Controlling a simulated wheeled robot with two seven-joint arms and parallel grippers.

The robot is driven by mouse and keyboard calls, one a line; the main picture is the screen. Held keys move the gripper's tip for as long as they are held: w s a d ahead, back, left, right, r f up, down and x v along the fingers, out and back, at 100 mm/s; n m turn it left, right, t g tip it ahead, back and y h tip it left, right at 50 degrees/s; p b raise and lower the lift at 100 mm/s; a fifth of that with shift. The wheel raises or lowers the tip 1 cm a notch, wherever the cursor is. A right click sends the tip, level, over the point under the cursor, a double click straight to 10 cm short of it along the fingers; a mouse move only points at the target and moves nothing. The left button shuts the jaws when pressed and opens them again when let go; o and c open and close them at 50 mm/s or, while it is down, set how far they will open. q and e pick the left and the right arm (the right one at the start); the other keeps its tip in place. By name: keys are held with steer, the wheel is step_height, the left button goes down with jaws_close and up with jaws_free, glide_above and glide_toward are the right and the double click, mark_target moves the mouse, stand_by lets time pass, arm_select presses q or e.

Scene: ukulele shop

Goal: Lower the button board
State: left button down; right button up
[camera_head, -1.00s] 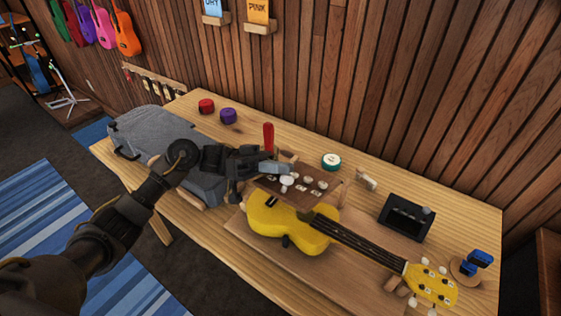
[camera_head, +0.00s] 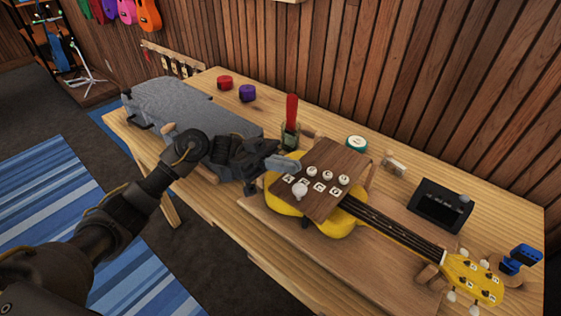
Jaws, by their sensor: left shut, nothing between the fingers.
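The button board (camera_head: 311,206) is a brown wooden panel with white round buttons and small lettered tags. It lies over the body of the yellow ukulele (camera_head: 281,188) and hides much of it; I cannot tell whether it touches the ukulele. The ukulele lies on a wooden work board (camera_head: 280,238), its neck pointing to the lower right. My left gripper (camera_head: 287,164) is shut and empty, at the button board's upper left edge; contact is unclear. My right gripper is not in view.
A red-handled tool (camera_head: 291,110) stands in a holder behind the button board. A grey case (camera_head: 185,108) lies on the left of the table. Red (camera_head: 225,82) and purple (camera_head: 247,93) round items, a teal-rimmed disc (camera_head: 357,143) and a black device (camera_head: 441,204) stand farther back.

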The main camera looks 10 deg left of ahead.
arm_select(q)
steer(key=shift+f, duration=0.5)
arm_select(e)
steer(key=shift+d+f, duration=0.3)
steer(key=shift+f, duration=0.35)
arm_select(q)
steer(key=shift+a+r, duration=0.15)
steer(key=shift+r, duration=0.15)
steer(key=r, duration=0.1)
steer(key=a+r, duration=0.1)
steer(key=shift+s+r, duration=0.2)
steer(key=shift+r, duration=0.15)
steer(key=s+d+r+p, duration=0.2)
steer(key=s+d+r, duration=0.1)
steer(key=s+r, duration=0.7)
steer(key=s, duration=0.3)
steer(key=shift+s+d, duration=0.2)
steer(key=shift+d, duration=0.2)
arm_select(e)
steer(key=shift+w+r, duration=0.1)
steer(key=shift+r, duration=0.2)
arm_select(q)
steer(key=shift+r, duration=0.15)
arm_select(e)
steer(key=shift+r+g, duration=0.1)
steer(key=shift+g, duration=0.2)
